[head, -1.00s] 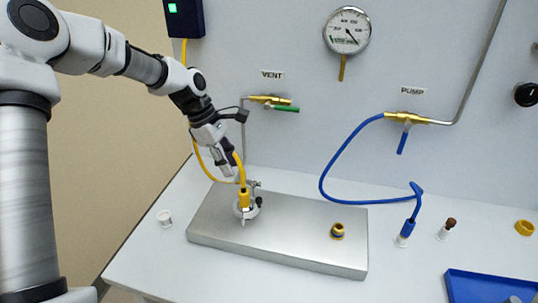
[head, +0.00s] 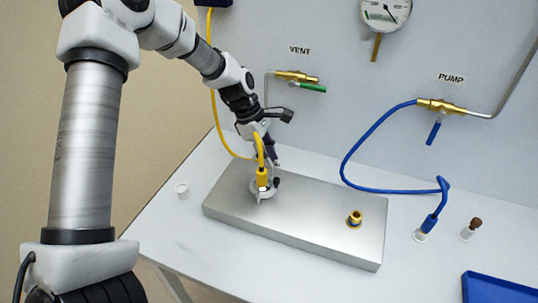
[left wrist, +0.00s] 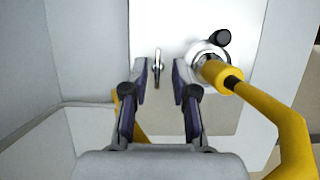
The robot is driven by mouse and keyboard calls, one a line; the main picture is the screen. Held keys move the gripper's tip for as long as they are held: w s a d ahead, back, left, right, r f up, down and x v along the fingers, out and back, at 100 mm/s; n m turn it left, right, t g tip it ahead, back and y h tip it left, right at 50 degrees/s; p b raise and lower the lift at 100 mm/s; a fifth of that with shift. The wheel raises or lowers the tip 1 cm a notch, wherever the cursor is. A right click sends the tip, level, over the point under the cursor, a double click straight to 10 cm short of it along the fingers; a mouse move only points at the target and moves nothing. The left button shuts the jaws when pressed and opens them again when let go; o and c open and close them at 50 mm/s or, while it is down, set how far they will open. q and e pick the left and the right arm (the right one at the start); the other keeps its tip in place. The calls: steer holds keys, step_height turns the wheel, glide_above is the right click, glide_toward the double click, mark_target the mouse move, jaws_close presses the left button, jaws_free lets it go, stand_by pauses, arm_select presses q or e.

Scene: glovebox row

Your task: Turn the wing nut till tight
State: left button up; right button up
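A small metal wing nut (left wrist: 158,66) shows in the left wrist view, between and just beyond my fingertips. To its right there, the yellow hose's connector (left wrist: 217,72) sits in a round metal clamp with a black knob (left wrist: 220,38). In the head view the clamp (head: 257,196) stands around the yellow connector (head: 262,178) on the steel block. My left gripper (left wrist: 161,72) is open, with one finger on each side of the wing nut and a gap to both. In the head view the left gripper (head: 274,162) is behind the connector, partly hidden by the yellow hose. The right gripper is not in view.
The steel block (head: 310,232) has a brass fitting (head: 354,219) at its right. A blue hose (head: 376,189) runs from the PUMP valve (head: 440,106). The yellow hose hangs close to my arm.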

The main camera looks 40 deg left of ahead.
arm_select(q)
jaws_close()
steer(key=shift+w+f, duration=0.1)
